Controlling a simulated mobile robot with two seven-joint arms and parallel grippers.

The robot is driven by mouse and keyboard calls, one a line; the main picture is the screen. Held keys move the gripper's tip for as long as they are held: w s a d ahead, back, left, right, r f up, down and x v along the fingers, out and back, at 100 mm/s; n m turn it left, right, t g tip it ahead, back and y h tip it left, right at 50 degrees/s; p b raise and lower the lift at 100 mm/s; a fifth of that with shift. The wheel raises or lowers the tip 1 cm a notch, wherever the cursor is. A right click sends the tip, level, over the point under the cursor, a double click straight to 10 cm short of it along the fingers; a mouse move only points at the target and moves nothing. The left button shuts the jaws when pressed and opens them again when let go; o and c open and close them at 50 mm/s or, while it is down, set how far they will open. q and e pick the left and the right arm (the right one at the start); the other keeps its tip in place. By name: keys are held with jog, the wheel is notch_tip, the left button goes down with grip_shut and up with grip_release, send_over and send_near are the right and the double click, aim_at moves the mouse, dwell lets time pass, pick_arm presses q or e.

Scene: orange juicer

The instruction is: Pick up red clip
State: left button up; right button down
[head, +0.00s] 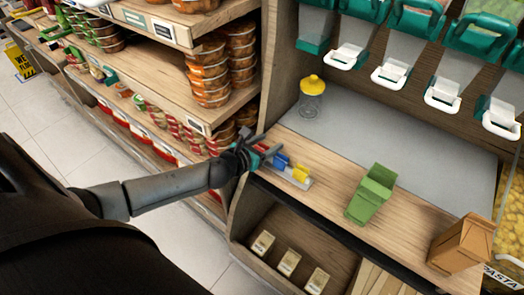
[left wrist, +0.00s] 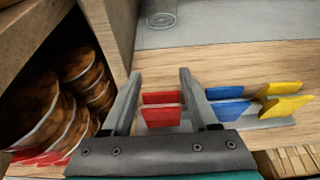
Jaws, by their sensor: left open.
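The red clip (left wrist: 162,98) stands on a grey base between the two fingers of my left gripper (left wrist: 160,76) in the left wrist view. The fingers are open, one on each side of it, and I cannot tell whether either touches it. Next to it on the right are a blue clip (left wrist: 228,92) and a yellow clip (left wrist: 284,107). In the head view my left gripper (head: 265,145) is at the left end of this row and mostly covers the red clip. The blue clip (head: 281,162) and yellow clip (head: 300,172) show there. My right gripper is not in view.
A yellow-lidded jar (head: 312,98) stands behind the clips. A green box (head: 371,193) and a brown box (head: 460,244) stand to the right on the wooden counter. A shelf with stacked orange containers (head: 208,72) is close on the left. Dispensers hang above.

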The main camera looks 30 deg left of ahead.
pick_arm(q)
jog(key=shift+w+f, duration=0.1)
jog(key=shift+w, duration=0.15)
grip_shut()
dwell(0.3)
